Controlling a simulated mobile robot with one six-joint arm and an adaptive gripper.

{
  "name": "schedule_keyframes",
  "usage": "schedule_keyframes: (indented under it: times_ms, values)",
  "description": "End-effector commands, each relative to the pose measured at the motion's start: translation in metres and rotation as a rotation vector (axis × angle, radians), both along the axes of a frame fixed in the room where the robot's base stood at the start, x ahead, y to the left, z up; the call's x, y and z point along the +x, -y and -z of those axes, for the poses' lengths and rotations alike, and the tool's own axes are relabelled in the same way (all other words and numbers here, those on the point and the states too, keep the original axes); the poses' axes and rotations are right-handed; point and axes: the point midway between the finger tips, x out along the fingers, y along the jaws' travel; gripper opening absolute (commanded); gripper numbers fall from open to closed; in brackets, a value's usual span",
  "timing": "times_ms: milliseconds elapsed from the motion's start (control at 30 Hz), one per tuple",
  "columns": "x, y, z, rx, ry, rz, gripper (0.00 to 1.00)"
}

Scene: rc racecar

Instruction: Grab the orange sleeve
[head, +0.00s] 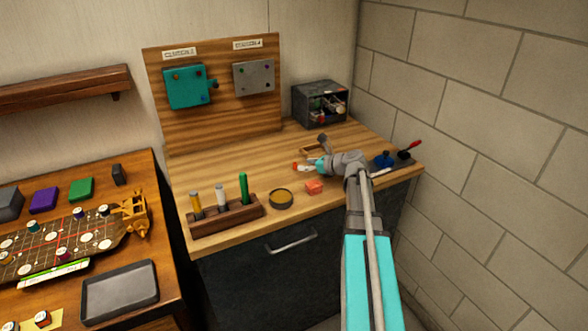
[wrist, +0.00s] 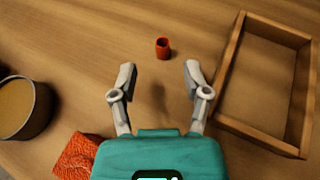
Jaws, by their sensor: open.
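The orange sleeve (wrist: 162,48) is a small, hollow orange-red cylinder standing upright on the wooden bench top. In the wrist view it is just beyond my fingertips, roughly centred between them and apart from both. In the head view a small orange-red spot, which looks like the sleeve (head: 295,166), shows at the left of my gripper (head: 304,168). My gripper (wrist: 160,76) is open and empty above the bench, with its two grey fingers spread. A finger shadow falls on the wood between them.
A wooden open frame or tray (wrist: 226,75) lies close to the right finger. A textured orange block (wrist: 75,158) and a round dark-rimmed dish (wrist: 22,108) lie at the lower left. A wooden rack (head: 228,216) with upright tools stands at the bench's front left.

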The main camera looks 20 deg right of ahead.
Motion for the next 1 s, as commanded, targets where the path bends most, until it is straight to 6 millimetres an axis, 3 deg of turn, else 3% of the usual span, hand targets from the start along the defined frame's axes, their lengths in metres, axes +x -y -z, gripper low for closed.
schedule_keyframes:
  times_ms: [367, 800, 1000]
  values:
    - [0.003, -0.002, 0.002, 0.000, 0.000, -0.001, 0.61]
    - [0.040, -0.019, 0.021, 0.000, 0.001, -0.001, 0.61]
    - [0.044, -0.022, 0.021, 0.000, 0.000, -0.002, 0.61]
